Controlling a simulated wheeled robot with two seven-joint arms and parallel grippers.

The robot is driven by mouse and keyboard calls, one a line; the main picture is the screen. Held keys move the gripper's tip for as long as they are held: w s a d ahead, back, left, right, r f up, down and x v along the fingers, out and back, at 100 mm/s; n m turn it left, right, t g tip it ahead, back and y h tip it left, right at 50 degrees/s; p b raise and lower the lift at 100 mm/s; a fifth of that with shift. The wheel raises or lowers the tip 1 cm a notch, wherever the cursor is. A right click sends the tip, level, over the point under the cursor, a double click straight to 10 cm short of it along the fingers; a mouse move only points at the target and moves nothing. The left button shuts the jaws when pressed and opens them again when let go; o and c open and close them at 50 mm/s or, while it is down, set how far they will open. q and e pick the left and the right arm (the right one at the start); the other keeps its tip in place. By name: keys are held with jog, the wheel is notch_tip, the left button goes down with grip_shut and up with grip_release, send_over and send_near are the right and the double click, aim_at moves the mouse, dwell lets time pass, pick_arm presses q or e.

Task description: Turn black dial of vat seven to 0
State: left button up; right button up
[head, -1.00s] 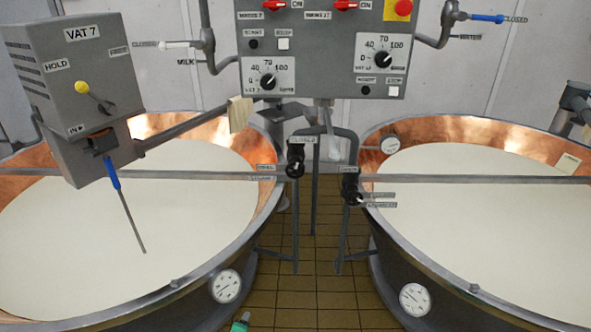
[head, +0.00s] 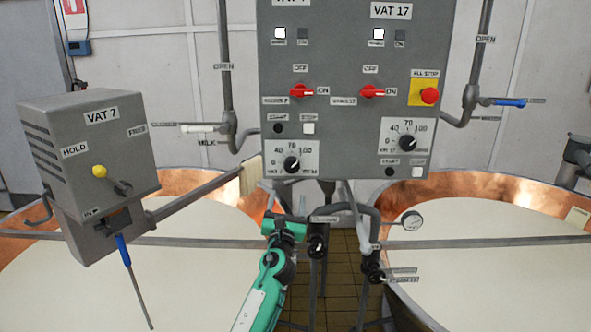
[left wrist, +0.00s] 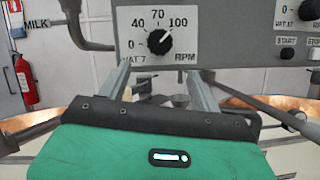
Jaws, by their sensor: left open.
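The black dial of vat seven (head: 292,165) sits on a white plate marked 40, 70, 100 and "VAT 7" at the lower left of the grey control panel. It shows larger in the left wrist view (left wrist: 160,41). A pale mark on it seems to point to the upper right there, but the exact setting is hard to read. My left gripper (head: 286,199) is just below the dial in the head view. In the left wrist view its two fingers (left wrist: 160,84) are apart and empty, pointing at the panel below the dial plate. My right gripper is out of view.
A similar vat 17 dial (head: 408,143) is to the right. Red switches (head: 302,92) and a red stop button (head: 429,95) are above. Grey pipes and black valve handles (head: 317,246) are close beside my left arm. The VAT 7 box (head: 88,150) stands left.

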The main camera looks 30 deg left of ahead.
aim_at(291, 170)
pick_arm(q)
jog(key=x, duration=1)
jog(key=shift+w+f+p, duration=0.1)
jog(key=shift+p, duration=0.2)
jog(key=shift+x, duration=0.95)
jog(key=shift+a, duration=0.1)
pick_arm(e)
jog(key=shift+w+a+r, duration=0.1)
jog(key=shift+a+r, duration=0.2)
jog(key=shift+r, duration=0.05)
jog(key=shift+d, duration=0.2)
pick_arm(q)
jog(key=c, duration=1)
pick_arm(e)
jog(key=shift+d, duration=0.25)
